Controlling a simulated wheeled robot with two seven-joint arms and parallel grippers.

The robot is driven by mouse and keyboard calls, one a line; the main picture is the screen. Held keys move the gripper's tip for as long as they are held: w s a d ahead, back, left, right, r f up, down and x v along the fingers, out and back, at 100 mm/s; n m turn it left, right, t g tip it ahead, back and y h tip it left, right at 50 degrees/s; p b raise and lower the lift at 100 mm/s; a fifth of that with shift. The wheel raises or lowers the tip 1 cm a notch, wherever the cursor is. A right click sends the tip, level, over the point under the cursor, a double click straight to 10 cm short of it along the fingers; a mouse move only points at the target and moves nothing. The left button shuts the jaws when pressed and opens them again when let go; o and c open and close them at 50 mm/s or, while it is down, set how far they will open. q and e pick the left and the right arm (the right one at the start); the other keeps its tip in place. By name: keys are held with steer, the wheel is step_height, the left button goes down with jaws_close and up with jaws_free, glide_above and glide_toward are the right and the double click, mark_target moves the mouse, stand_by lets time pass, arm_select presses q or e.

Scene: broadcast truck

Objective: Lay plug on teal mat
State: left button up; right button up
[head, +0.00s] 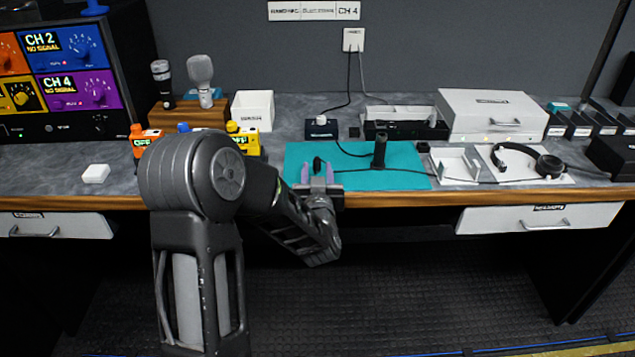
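The teal mat (350,155) lies flat near the front edge of the counter. A small black piece that looks like the plug (317,164) shows over the front left part of the mat, with a thin dark cable close by. My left gripper (317,173) reaches over the mat's front edge. Its two purple fingers stand apart on either side of the black piece, with gaps visible. I cannot tell whether the piece rests on the mat. My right gripper is not in view.
A black upright cylinder (380,151) stands on the mat. A white bin (252,110), yellow box (244,139) and microphones are at the back left. A white drawer box (492,115) and headphones (528,160) are to the right. Cables cross the mat.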

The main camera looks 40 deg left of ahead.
arm_select(q)
steer(key=v, duration=0.4)
steer(key=shift+d+f, duration=0.1)
stand_by(0.8)
